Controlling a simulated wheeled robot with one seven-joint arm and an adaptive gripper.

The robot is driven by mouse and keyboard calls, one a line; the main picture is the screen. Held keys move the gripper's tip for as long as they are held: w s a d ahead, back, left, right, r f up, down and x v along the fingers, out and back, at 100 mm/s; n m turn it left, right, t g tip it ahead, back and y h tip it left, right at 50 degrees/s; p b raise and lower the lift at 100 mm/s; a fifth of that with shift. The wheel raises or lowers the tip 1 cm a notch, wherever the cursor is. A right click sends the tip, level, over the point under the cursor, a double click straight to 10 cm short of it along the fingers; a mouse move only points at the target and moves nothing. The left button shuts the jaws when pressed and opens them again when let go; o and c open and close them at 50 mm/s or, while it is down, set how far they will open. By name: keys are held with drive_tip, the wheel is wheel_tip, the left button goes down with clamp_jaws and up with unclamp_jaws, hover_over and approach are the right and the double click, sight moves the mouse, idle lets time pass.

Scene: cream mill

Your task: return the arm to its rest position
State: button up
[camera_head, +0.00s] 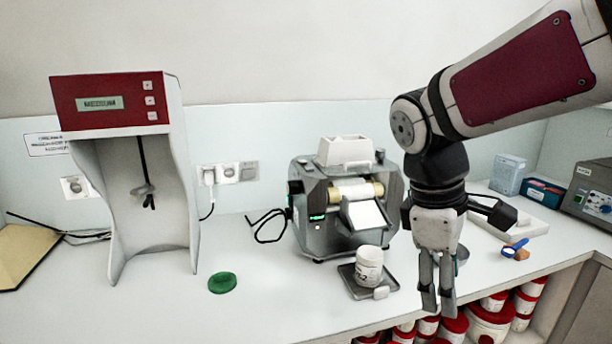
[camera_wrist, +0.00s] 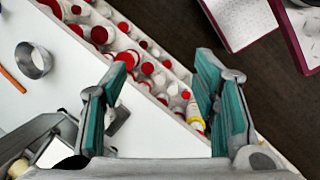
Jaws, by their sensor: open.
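My gripper (camera_head: 437,300) hangs fingers down over the front edge of the white worktop in the head view, to the right of the mill. In the wrist view its two teal-lined fingers (camera_wrist: 165,100) stand apart with nothing between them. A white jar (camera_head: 369,266) stands on a small dark tray (camera_head: 347,281) in front of the grey mill (camera_head: 323,215), to the left of my gripper. A white lid or cap (camera_head: 381,293) lies by the jar. My arm reaches in from the upper right.
A red and white mixer stand (camera_head: 110,103) stands at the left. A green lid (camera_head: 222,282) lies on the worktop (camera_head: 270,310). A metal bowl (camera_wrist: 33,60) lies near my gripper. Red-lidded jars (camera_head: 490,320) fill the shelf below. A grey device (camera_head: 592,195) stands far right.

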drive_tip(key=s+m+t+y, duration=0.3)
drive_tip(key=s+m, duration=0.7)
drive_tip(key=s, duration=0.4)
drive_tip(key=shift+a+m+t, duration=0.3)
drive_tip(key=shift+t, duration=0.2)
